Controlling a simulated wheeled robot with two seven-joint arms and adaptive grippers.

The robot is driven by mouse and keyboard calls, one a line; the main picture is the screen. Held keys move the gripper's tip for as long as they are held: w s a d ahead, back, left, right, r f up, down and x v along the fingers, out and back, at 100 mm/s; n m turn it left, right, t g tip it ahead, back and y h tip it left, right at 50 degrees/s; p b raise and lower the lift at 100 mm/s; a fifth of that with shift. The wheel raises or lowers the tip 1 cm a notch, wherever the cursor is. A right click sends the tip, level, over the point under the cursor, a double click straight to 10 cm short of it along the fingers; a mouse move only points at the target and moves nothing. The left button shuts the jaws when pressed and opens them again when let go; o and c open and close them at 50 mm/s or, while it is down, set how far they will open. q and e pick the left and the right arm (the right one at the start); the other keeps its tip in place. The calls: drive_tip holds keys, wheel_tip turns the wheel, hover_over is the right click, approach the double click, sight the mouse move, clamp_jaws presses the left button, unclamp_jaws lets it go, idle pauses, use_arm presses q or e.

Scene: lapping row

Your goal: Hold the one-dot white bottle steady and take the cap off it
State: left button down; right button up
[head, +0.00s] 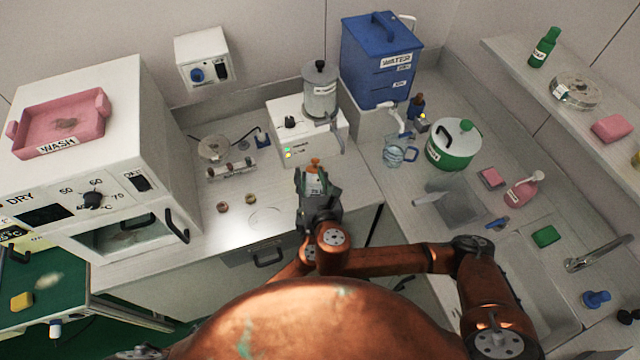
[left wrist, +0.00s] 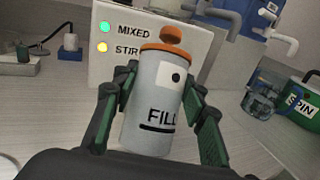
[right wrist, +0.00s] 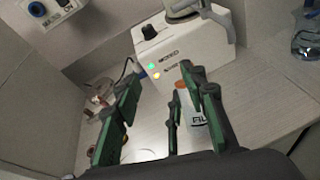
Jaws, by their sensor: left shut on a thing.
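The white bottle (left wrist: 158,85) has one black dot, a FILL label and an orange top. It stands upright between the fingers of my left gripper (left wrist: 151,95), which is shut on its sides. The orange cap (left wrist: 172,35) shows above the bottle's orange rim; I cannot tell whether they touch. In the head view the bottle (head: 314,184) is in front of the mixer, partly hidden by a gripper. My right gripper (right wrist: 160,80) is open and empty in its wrist view, with the bottle (right wrist: 191,112) beyond its right finger. In the head view the two grippers overlap.
The white mixer box (head: 300,128) with lit lamps stands just behind the bottle. Two small rings (head: 223,207) and a vial rack (head: 232,170) lie to the left. A glass jug (head: 397,153) and a green SPIN pot (head: 453,145) stand to the right. The counter's front left is mostly clear.

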sight(315, 161)
drive_tip(key=shift+g+h, duration=0.4)
drive_tip(key=shift+h, duration=0.3)
drive_tip(key=w+f, duration=0.2)
drive_tip(key=w, duration=0.1)
drive_tip(key=w+d+f, duration=0.1)
drive_tip(key=w+f, duration=0.1)
drive_tip(key=w, duration=0.1)
drive_tip(key=w+f, duration=0.2)
drive_tip(key=w, duration=0.1)
drive_tip(key=shift+w+d+f, duration=0.3)
drive_tip(key=shift+f, duration=0.1)
clamp_jaws()
drive_tip(key=shift+w+r, duration=0.1)
drive_tip(key=shift+r, duration=0.1)
drive_tip(key=shift+w+r, duration=0.45)
drive_tip(key=shift+r, duration=0.3)
idle(0.3)
